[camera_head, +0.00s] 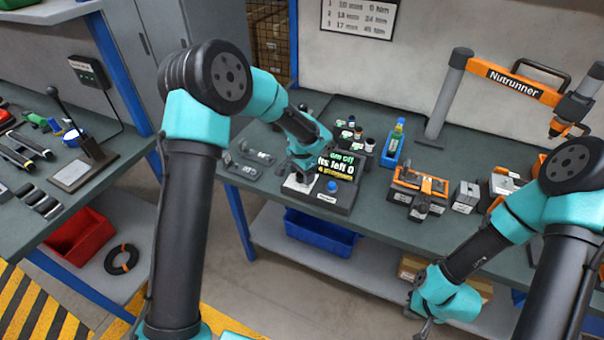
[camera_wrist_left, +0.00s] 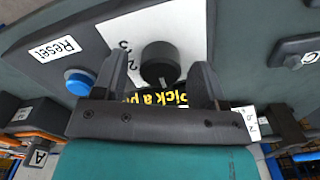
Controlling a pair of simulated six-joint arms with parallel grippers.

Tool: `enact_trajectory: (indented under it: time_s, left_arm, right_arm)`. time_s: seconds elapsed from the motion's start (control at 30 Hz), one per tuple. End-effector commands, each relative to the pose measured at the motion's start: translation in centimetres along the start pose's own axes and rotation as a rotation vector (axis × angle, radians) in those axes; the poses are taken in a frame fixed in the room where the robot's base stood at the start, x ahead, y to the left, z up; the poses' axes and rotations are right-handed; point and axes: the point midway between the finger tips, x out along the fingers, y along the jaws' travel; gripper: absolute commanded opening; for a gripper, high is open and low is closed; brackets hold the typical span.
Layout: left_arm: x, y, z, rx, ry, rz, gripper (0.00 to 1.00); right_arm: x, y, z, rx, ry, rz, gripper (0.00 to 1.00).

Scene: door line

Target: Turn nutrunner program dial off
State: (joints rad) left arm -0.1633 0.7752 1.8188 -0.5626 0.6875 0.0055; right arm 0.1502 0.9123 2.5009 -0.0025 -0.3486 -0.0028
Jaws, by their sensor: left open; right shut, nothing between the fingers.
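The program dial (camera_wrist_left: 158,64) is a round black knob on a white plate with digits, in the left wrist view. My left gripper (camera_wrist_left: 157,78) is open, with one finger on each side of the dial; I cannot tell whether they touch it. The box's screen (camera_head: 338,165) shows partly covered text, including "am off" and "left 0". In the wrist view the screen reads "Pick a p". My right gripper (camera_head: 424,326) is shut and empty, low at the front right.
A blue button (camera_wrist_left: 78,82) with a "Reset" label (camera_wrist_left: 55,47) is beside the dial; the button also shows in the head view (camera_head: 332,186). A blue bin with a bottle (camera_head: 397,135) and an orange-topped fixture (camera_head: 420,186) stand right of the box. The orange Nutrunner arm (camera_head: 515,82) is farther right.

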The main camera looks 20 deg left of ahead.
Motion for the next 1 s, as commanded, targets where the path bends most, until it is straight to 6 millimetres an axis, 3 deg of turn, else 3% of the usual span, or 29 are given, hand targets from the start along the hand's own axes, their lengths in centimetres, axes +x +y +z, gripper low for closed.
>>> enact_trajectory:
  time_s: [0.17,0.8,1.0]
  left_arm:
    - [-1.8,0.0,-0.1,0.0,0.002,-0.001,0.66]
    - [-13.8,0.0,-0.1,-0.001,0.005,-0.001,0.66]
    - [-16.4,0.0,-0.1,0.0,0.003,-0.001,0.66]
  right_arm:
    - [0.0,0.0,0.0,0.0,0.0,0.0,0.0]
    - [0.0,0.0,0.0,0.0,0.0,0.0,0.0]
    - [0.0,0.0,0.0,0.0,0.0,0.0,0.0]
